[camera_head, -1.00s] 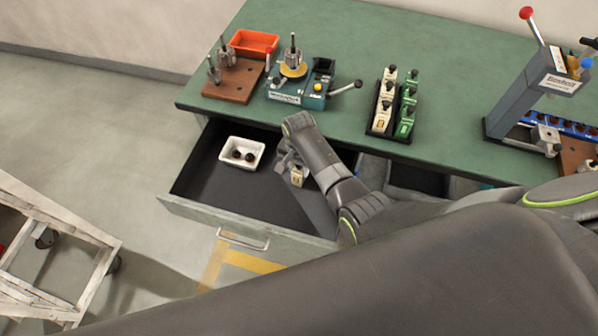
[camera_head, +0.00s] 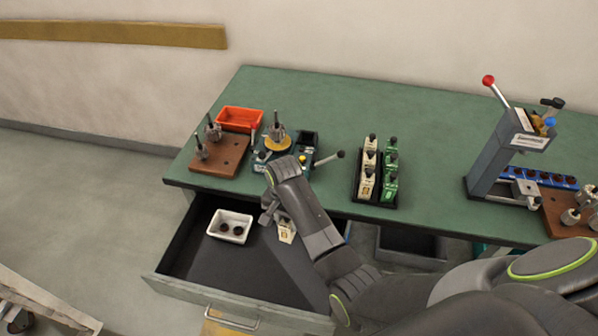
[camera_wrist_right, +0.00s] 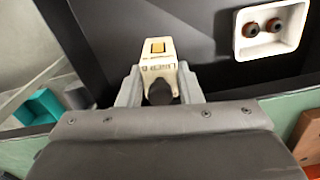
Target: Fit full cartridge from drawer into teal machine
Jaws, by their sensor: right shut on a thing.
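A cream cartridge with a dark knob (camera_wrist_right: 158,72) is held between the fingers of my right gripper (camera_wrist_right: 160,88), over the dark floor of the open drawer (camera_head: 260,262). In the head view the cartridge (camera_head: 286,232) shows just below my right gripper (camera_head: 276,214). The printing on its face is too small to read for certain. The teal machine (camera_head: 262,154) stands on the bench behind the drawer, with a yellow disc, a metal spindle and a black-knobbed lever. My right wrist hides part of its front. My left gripper is out of view.
A white tray (camera_head: 218,234) with two dark round parts lies in the drawer. On the green bench (camera_head: 310,98) stand a brown board (camera_head: 210,165), an orange bin (camera_head: 240,114), a black rack (camera_head: 376,202) of cream and green cartridges, and a grey press (camera_head: 495,155).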

